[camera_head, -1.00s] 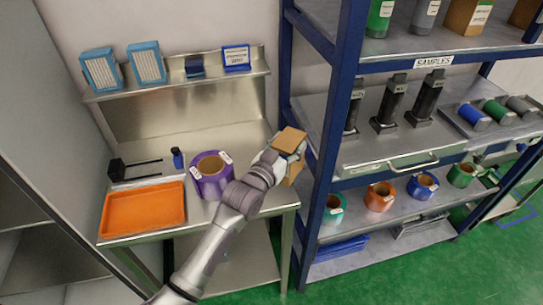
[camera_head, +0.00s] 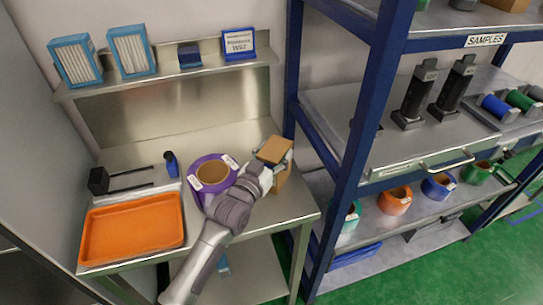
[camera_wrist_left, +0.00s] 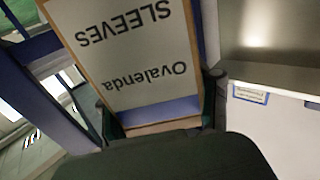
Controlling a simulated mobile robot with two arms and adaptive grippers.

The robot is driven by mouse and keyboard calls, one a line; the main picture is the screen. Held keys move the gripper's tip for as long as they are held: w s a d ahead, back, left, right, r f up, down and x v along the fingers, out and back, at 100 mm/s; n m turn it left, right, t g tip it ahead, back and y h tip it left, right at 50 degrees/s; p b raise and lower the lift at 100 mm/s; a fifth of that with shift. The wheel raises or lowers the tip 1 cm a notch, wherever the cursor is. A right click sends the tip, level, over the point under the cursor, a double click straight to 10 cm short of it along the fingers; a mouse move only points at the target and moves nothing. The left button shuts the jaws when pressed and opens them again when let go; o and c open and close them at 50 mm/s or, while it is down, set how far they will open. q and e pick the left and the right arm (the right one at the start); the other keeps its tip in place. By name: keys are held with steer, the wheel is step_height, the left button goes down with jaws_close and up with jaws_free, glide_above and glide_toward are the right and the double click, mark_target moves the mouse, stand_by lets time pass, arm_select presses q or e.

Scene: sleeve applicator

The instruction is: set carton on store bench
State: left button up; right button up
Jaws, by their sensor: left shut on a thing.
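The brown carton (camera_head: 281,179) is at the right end of the steel bench (camera_head: 249,226). My left gripper (camera_head: 264,166) is shut on the carton from its near left side. I cannot tell whether the carton's base touches the bench top. In the left wrist view the carton's white label (camera_wrist_left: 135,55) fills the upper middle, reading "Ovalenda SLEEVES" upside down between the dark fingers. My right gripper is not in view.
A purple roll (camera_head: 210,175) stands close to the left of my gripper. A blue rack post (camera_head: 352,165) rises just right of the bench. Bare bench lies behind the roll.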

arm_select(q)
steer(key=shift+w+a+f, duration=0.15)
steer(key=shift+w+f, duration=0.15)
steer(key=shift+w, duration=0.2)
steer(key=o, duration=1.1)
steer(key=shift+s, duration=0.1)
steer(key=o, duration=0.4)
steer(key=shift+s+r, duration=0.15)
steer(key=shift+s, duration=0.15)
steer(key=shift+w, duration=0.15)
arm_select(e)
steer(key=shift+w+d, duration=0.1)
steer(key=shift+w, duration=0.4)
arm_select(q)
steer(key=shift+b+v, duration=0.7)
steer(key=shift+v, duration=5.35)
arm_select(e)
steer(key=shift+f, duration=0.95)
